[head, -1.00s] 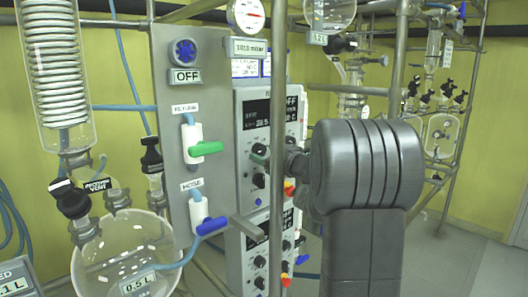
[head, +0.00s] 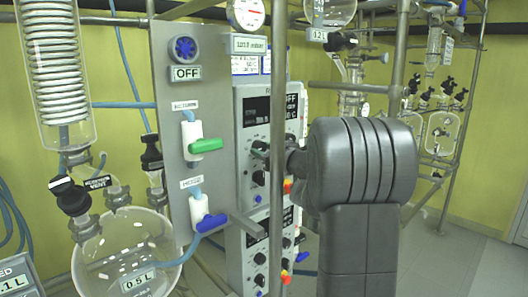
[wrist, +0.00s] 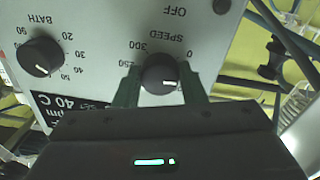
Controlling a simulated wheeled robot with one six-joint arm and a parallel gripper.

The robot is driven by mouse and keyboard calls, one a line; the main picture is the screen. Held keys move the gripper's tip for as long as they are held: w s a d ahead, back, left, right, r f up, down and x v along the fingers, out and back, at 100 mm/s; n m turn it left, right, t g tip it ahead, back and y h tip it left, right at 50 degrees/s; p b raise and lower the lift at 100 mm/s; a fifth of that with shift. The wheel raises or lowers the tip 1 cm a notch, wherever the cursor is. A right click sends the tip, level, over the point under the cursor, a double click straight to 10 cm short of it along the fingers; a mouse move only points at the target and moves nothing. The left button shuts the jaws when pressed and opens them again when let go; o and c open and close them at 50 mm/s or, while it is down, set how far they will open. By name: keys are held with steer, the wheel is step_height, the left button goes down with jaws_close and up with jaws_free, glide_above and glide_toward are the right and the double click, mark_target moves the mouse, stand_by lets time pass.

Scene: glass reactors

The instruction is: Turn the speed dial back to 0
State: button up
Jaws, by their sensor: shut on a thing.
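The speed dial (wrist: 158,72) is a round black knob with a white mark, on a pale panel labelled SPEED in the wrist view. Its white mark points to the right in that view; a finger covers part of the scale there, so I cannot read the exact value. My gripper (wrist: 160,84) has one dark green finger on each side of the dial and is shut on it.
A black BATH dial (wrist: 41,57) sits left of the speed dial in the wrist view. In the head view, a vertical metal pole (head: 279,80) passes close by my wrist. A grey valve panel (head: 170,95) and a round glass flask (head: 125,250) stand to the left.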

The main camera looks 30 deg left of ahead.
steer(key=n+b, duration=0.2)
steer(key=n, duration=0.2)
steer(key=shift+f+b, duration=0.15)
steer(key=shift+b, duration=0.2)
steer(key=shift+w+n+b, duration=0.1)
steer(key=shift+n+b, duration=1.1)
steer(key=shift+n, duration=1.2)
steer(key=o, duration=1)
steer(key=b+v, duration=0.1)
steer(key=v, duration=1.3)
steer(key=shift+w+a, duration=0.15)
